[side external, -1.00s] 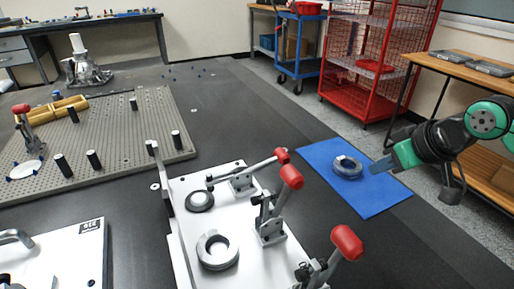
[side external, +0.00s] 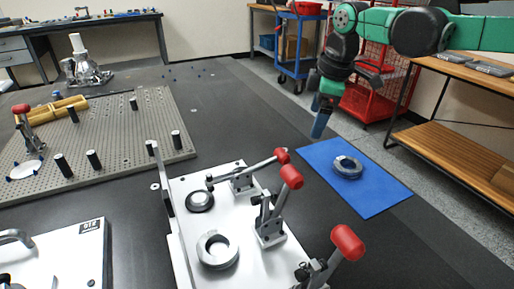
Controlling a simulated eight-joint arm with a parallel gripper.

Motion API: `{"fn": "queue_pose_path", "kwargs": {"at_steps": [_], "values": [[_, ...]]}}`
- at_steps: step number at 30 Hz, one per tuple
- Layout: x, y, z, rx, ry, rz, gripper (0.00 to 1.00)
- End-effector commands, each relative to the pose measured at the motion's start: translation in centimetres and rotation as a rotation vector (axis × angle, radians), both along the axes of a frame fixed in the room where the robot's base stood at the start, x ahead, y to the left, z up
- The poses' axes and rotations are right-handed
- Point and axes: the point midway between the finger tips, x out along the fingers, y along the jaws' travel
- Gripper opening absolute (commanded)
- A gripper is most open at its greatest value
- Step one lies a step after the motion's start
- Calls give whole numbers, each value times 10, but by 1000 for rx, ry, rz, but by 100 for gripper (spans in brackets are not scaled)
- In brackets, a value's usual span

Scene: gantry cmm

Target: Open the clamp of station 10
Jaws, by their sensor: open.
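A white fixture plate (side external: 195,240) carries three toggle clamps with red handle tips. The back clamp (side external: 242,180) has its handle low and its arm reaching left toward a dark ring part (side external: 200,200). The middle clamp (side external: 270,222) has its handle raised, beside a grey ring part (side external: 217,250). The front clamp (side external: 325,268) has its handle tilted up to the right and is cut off by the bottom edge. I cannot tell which clamp is station 10. My gripper (side external: 318,130) is open, pointing down beyond the blue mat, apart from every clamp; no object shows in it.
A blue mat (side external: 375,197) with a dark ring (side external: 347,167) lies right of the fixture. A perforated plate (side external: 120,135) with black posts and another red-tipped clamp (side external: 25,120) is at left.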

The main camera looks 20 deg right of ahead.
Motion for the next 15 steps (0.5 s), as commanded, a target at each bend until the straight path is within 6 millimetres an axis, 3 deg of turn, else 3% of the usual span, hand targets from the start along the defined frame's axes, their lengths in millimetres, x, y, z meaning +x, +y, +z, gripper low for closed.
{"fn": "queue_pose_path", "kwargs": {"at_steps": [1, 6, 15], "values": [[14, 6, -5, -19, 32, 83, 87], [43, 22, -29, -69, 136, 361, 87], [59, 33, -56, -91, 216, 586, 87]]}}
